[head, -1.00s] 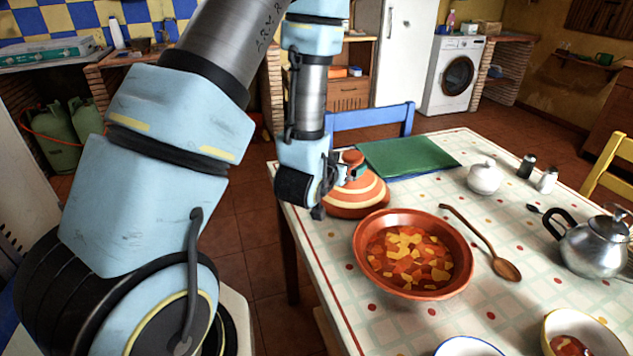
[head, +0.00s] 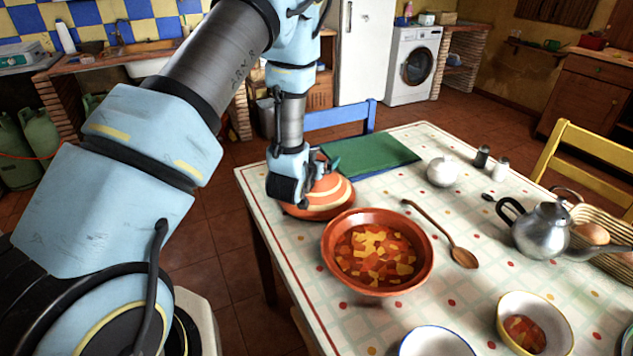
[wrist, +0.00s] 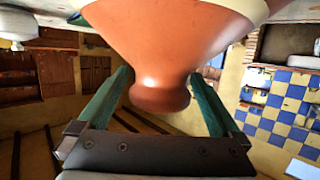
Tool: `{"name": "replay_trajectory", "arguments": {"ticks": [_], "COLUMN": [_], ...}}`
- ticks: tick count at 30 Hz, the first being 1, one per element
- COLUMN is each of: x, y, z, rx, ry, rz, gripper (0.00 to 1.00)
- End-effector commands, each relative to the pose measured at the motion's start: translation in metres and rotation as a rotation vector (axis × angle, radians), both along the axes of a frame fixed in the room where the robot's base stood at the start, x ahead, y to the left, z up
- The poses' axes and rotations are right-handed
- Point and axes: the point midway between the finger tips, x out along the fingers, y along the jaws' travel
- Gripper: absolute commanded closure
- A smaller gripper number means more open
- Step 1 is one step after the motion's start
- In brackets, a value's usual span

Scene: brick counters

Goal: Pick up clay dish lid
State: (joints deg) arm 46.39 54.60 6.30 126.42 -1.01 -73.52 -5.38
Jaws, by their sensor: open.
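The clay dish lid (head: 332,197) is an orange-brown cone with cream bands, resting on the table's far left part. Its knob is mostly hidden behind my gripper in the head view. In the wrist view the lid (wrist: 190,40) fills the top middle, its rounded knob (wrist: 160,94) pointing down between my two green fingers. My gripper (wrist: 158,105) is open, with a finger on each side of the knob; a gap shows on both sides near its end. My gripper (head: 322,172) also shows in the head view at the lid's top.
A clay dish of stew (head: 428,262) stands just in front of the lid. A green folder (head: 375,157) lies behind it. A wooden spoon (head: 440,232), white sugar bowl (head: 442,172) and metal teapot (head: 541,232) are to the right. A blue chair (head: 340,114) stands behind the table.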

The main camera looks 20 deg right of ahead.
Motion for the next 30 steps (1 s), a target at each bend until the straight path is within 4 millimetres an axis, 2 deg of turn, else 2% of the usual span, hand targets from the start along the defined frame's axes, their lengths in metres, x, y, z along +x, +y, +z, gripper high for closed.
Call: {"name": "replay_trajectory", "arguments": {"ticks": [9, 30], "x": [0.0052, 0.005], "y": [-0.0042, -0.0041], "z": [-0.0027, -0.0023], "rx": [0.0, 0.0], "ry": [0.0, 0.0], "rz": [0.0, 0.0], "gripper": [0.0, 0.79]}}
